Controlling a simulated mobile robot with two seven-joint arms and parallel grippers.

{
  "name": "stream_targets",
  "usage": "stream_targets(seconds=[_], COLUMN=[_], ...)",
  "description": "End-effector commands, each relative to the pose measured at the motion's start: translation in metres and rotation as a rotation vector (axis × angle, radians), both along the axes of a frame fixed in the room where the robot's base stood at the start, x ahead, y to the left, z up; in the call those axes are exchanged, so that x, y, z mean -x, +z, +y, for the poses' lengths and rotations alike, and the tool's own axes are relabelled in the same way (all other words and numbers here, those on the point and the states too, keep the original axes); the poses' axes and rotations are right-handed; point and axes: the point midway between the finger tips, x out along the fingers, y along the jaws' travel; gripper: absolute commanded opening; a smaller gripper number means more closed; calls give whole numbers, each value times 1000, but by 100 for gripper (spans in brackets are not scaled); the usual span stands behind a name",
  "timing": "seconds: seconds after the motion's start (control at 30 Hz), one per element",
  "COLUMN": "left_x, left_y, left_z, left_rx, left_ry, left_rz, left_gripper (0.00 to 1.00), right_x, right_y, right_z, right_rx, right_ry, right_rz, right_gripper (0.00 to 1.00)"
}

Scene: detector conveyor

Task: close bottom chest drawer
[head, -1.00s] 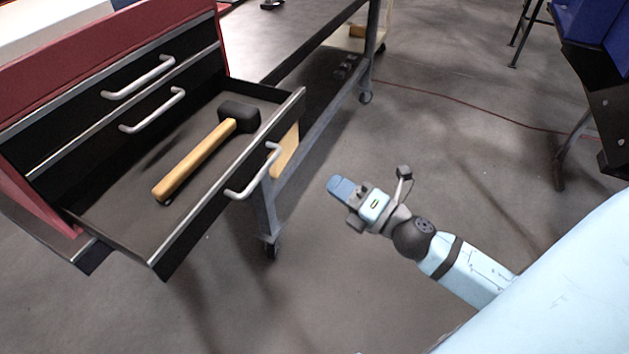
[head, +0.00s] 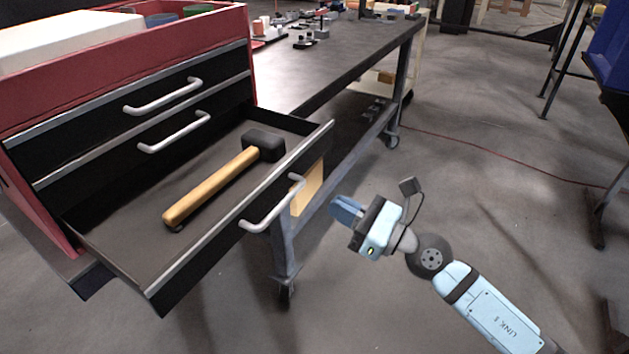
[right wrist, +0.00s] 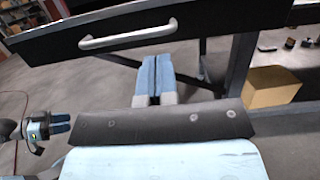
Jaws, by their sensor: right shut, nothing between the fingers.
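The bottom drawer (head: 185,285) of the red chest (head: 150,45) is pulled out. A mallet (head: 212,187) with a wooden handle and black head lies inside it. The drawer's front has a silver handle (head: 272,208), seen also in the right wrist view (right wrist: 128,37). My right gripper (head: 345,208) is shut and empty, to the right of the drawer front and apart from it. In the right wrist view its blue fingertips (right wrist: 156,62) show below the handle. What looks like my left gripper (right wrist: 60,123) is at that view's left edge, too small to judge.
The two upper drawers (head: 135,100) look shut. A dark workbench (head: 340,55) with small parts on it stands behind the chest. Its wheeled leg (head: 286,250) is beside the drawer front. A cardboard box (right wrist: 270,88) sits under it. Open floor lies to the right.

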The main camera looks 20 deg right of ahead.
Motion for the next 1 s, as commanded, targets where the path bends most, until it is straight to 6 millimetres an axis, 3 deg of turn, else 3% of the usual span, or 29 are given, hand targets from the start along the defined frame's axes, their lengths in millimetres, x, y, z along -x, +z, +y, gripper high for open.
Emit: stream_targets(seconds=[0.1, 0.3, 1.0], left_x=[1, 1, 1], left_y=[1, 1, 4], left_z=[1, 2, 3], left_rx=[-8, -13, -16], left_ry=[1, 2, 3], left_rz=[9, 13, 14], left_gripper=[43, 43, 43], right_x=[-19, -38, -53], right_y=[7, 9, 11], right_z=[15, 30, 41], right_rx=[-4, -4, -3], right_ry=[-1, 0, 0], right_rz=[-2, 0, 1], right_gripper=[0, 0, 0])
